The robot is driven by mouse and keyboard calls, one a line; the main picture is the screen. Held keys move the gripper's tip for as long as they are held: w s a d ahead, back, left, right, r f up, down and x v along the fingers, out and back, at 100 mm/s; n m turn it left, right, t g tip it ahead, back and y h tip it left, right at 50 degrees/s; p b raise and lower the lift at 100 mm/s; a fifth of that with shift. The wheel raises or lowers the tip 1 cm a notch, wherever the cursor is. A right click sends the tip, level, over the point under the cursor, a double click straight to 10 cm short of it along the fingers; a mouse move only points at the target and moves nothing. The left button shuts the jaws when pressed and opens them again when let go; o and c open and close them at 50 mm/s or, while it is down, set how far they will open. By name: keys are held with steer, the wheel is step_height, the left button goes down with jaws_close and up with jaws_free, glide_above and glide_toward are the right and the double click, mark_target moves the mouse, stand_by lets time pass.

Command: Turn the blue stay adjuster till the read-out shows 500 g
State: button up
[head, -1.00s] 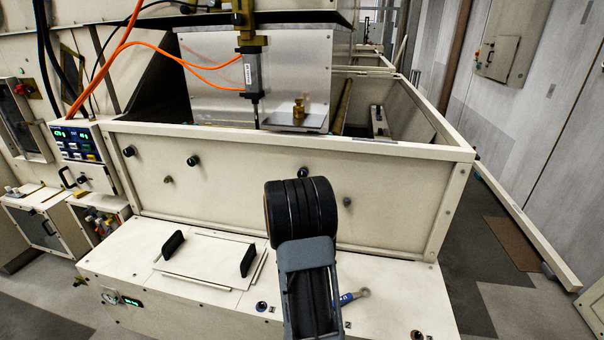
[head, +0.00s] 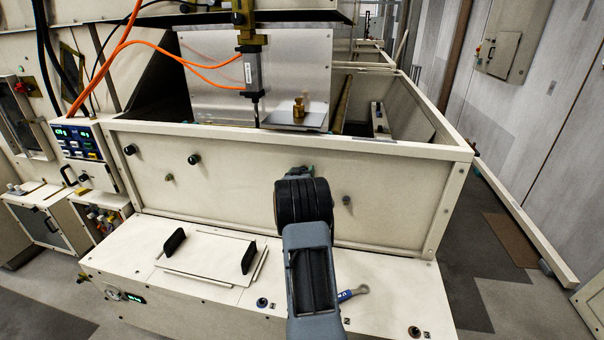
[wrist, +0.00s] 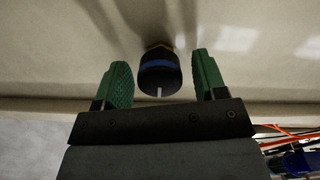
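The blue stay adjuster (wrist: 159,75) is a dark round knob with a blue band and a white mark on its end face, in the middle of the wrist view. A yellowish collar shows behind it at the cream panel. My gripper (wrist: 161,66) is open, with its green finger pads on either side of the knob and a gap visible on both sides. In the head view my gripper (head: 305,172) is up at the hopper's front wall and hides the knob. Lit green read-outs show on the left control panel (head: 74,134) and the lower box (head: 133,299); their digits are too small to read.
Other knobs sit on the front wall, including a black one (head: 194,160) and a grey one (head: 347,201). A brass weight (head: 298,109) stands on a plate above. A lid with black handles (head: 208,258) is left.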

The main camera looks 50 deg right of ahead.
steer(key=c, duration=0.9)
steer(key=shift+f+b, duration=0.15)
steer(key=shift+b, duration=0.3)
steer(key=shift+f+m+b, duration=0.15)
steer(key=shift+m+b, duration=0.55)
steer(key=shift+b, duration=0.3)
steer(key=shift+m+b, duration=0.8)
steer(key=shift+b, duration=0.45)
steer(key=m+b, duration=0.2)
steer(key=b, duration=0.1)
steer(key=shift+s+m, duration=0.1)
steer(key=shift+m, duration=0.2)
steer(key=shift+r+m+b, duration=0.2)
steer(key=shift+m+b, duration=0.6)
steer(key=shift+b, duration=0.25)
steer(key=shift+r, duration=0.1)
